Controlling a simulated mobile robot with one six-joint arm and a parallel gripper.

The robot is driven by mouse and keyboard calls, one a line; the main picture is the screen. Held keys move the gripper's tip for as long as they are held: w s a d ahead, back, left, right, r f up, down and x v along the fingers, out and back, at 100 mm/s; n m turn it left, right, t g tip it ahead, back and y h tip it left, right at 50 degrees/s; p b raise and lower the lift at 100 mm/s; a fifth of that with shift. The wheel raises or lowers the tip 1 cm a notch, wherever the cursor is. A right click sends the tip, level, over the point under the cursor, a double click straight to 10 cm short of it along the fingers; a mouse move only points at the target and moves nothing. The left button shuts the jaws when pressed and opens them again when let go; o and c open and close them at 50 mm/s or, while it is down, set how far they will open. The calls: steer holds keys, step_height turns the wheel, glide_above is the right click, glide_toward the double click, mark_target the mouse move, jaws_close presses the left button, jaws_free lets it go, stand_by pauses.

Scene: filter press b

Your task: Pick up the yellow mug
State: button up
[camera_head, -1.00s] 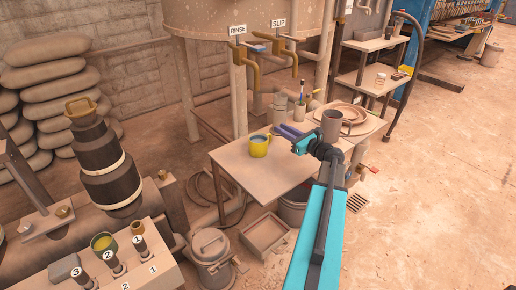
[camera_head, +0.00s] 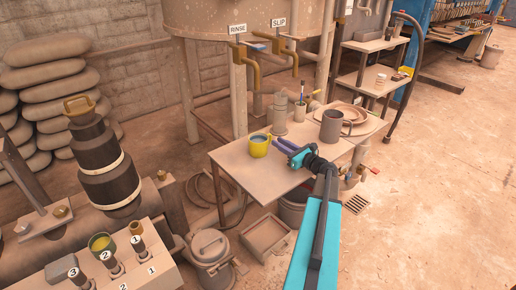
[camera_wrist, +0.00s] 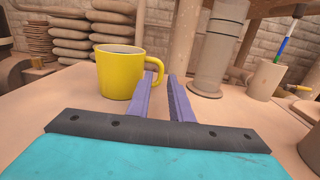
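The yellow mug (camera_head: 259,146) stands upright on the left part of the small table (camera_head: 234,160), with its handle to the right. In the wrist view the yellow mug (camera_wrist: 119,72) is just beyond and left of my fingers, its handle near the left fingertip. My gripper (camera_head: 278,142) is low over the table, to the right of the mug, with its purple fingers pointing at it. In the wrist view my gripper (camera_wrist: 162,78) has its two fingers apart with nothing between them. I cannot tell whether the left finger touches the handle.
A grey cylinder (camera_wrist: 217,50) stands behind and right of the fingers. A cup with a brush (camera_wrist: 264,80) is farther right. A grey mug (camera_head: 331,127) and plates (camera_head: 352,113) are on the table's right part. Taps (camera_head: 294,62) hang above the back edge.

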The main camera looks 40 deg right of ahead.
steer(key=shift+w, duration=0.1)
steer(key=shift+w+b, duration=0.3)
steer(key=shift+w, duration=2.75)
jaws_close()
